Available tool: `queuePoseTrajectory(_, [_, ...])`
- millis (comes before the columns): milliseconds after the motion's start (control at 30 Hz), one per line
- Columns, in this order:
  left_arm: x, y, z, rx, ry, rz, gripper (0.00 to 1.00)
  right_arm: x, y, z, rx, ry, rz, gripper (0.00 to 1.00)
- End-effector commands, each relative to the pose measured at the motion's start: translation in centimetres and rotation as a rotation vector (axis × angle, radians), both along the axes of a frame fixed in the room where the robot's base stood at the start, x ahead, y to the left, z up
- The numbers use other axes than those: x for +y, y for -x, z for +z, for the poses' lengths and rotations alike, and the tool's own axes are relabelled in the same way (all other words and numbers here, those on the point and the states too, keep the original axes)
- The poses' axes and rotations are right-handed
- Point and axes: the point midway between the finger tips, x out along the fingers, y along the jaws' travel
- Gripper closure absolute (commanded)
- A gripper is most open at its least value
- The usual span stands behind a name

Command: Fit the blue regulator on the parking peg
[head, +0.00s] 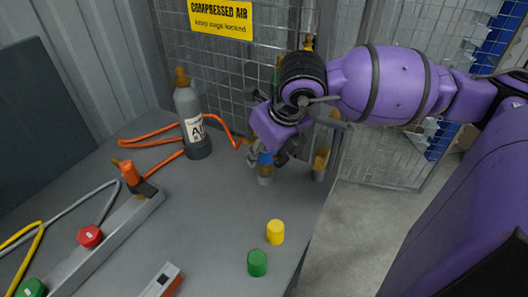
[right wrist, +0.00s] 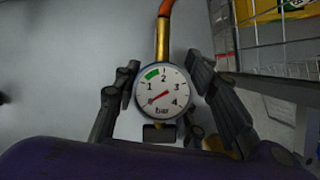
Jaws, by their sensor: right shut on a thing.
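The blue regulator (head: 266,159) is between the fingers of my right gripper (head: 266,151), which is shut on it near the table's right edge. In the right wrist view, its round white bar gauge (right wrist: 162,91) shows between the two dark fingers, with a brass stem and orange hose beyond. Right below the blue part is a short pale cylindrical piece (head: 265,179). I cannot tell whether this is the parking peg or whether the regulator touches it. My left gripper is not in view.
A grey air bottle (head: 189,117) stands left of the gripper, with orange hose (head: 150,141) around it. A brass-topped post (head: 321,163) is close on the right. Yellow (head: 275,232) and green (head: 257,263) caps stand in front. A mesh cage (head: 225,65) is behind.

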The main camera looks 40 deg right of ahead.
Motion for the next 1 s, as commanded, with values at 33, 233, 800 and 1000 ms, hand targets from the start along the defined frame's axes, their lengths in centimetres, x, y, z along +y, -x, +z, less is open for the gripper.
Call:
queuePoseTrajectory(33, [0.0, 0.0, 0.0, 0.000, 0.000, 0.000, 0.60, 0.0, -0.1, 0.1, -0.003, 0.000, 0.000, 0.89])
queuePoseTrajectory(233, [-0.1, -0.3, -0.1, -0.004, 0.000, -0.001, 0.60, 0.0, 0.0, -0.1, -0.002, 0.000, 0.000, 0.89])
queuePoseTrajectory(800, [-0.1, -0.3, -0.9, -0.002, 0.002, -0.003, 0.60, 0.0, -0.1, -1.1, -0.002, 0.000, 0.001, 0.89])
queuePoseTrajectory(1000, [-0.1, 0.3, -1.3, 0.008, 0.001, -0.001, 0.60, 0.0, -0.1, -1.5, -0.002, 0.000, 0.001, 0.89])
